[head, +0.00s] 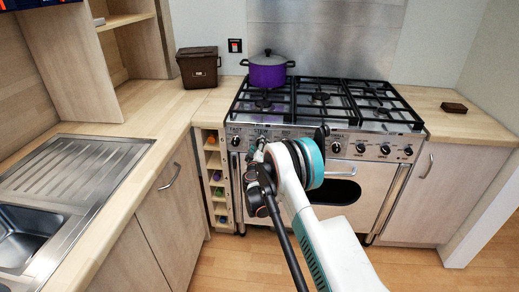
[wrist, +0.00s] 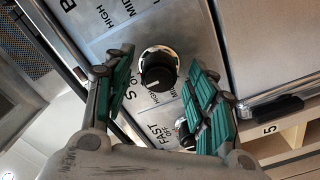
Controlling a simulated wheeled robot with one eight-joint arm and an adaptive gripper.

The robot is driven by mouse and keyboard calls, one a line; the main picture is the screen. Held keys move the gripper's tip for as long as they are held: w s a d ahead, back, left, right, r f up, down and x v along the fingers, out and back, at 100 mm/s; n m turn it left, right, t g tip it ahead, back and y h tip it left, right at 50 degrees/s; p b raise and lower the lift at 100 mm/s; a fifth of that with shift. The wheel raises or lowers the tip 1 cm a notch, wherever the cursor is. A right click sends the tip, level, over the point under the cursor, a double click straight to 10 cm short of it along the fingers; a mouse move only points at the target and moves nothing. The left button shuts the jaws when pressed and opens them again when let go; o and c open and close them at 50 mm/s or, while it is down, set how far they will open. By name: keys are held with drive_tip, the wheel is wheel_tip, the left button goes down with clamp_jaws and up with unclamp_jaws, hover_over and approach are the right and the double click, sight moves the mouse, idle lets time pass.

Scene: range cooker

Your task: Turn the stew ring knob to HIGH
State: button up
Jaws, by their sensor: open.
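The stew ring knob (wrist: 158,68) is a round black knob with a bright metal collar, on the steel control panel. It sits between the two green-padded fingers of my gripper (wrist: 163,82) in the wrist view. The gripper is open, with a visible gap on each side of the knob. A small pale mark shows on the knob's face; I cannot tell which setting it points at. In the head view, my gripper (head: 259,154) is at the panel below the STEW label and partly hides the knob.
The FAST knob (wrist: 187,139) is close beside the right finger in the wrist view. Other knobs (head: 361,148) line the panel to the right. A purple lidded pot (head: 267,72) stands on the back left of the hob. An oven handle (head: 340,171) runs below the panel.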

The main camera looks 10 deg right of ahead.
drive_tip(key=shift+w+d, duration=0.1)
drive_tip(key=shift+w, duration=0.2)
drive_tip(key=c, duration=1.1)
drive_tip(key=shift+o, duration=0.3)
drive_tip(key=shift+n, duration=0.4)
drive_tip(key=n, duration=1.1)
drive_tip(key=shift+f, duration=0.1)
